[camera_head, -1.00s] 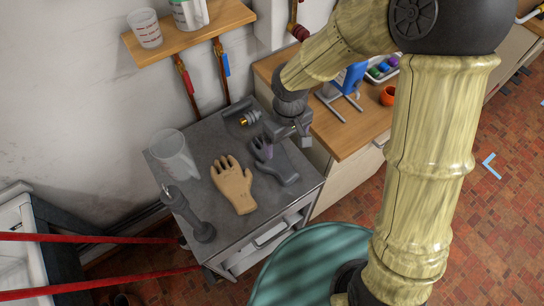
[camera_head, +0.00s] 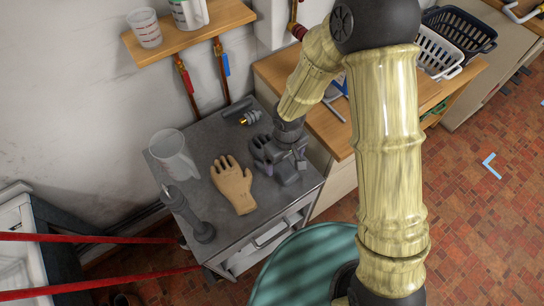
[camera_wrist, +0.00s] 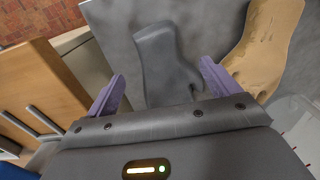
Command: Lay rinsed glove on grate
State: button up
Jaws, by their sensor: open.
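A grey glove (camera_wrist: 160,58) and a tan glove (camera_head: 232,186) lie side by side on the grey cabinet top (camera_head: 225,150). My gripper (camera_wrist: 162,78) is open above the grey glove. In the wrist view its two purple fingers stand on either side of that glove, with nothing clamped. In the head view my gripper hides part of the grey glove (camera_head: 288,174). The tan glove is just left of it in the head view. I cannot tell which glove is rinsed. No grate can be made out.
A wooden counter (camera_head: 335,128) adjoins on the right. Red bars (camera_head: 90,238) cross at lower left.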

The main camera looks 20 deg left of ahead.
aim_at(285, 169)
notch_tip(285, 169, down, 5)
jog(key=shift+s+d, duration=0.1)
jog(key=shift+s, duration=0.05)
dwell(0.5)
jog(key=c, duration=1.3)
notch_tip(285, 169, up, 10)
jog(key=shift+r, duration=0.1)
jog(key=shift+p, duration=0.3)
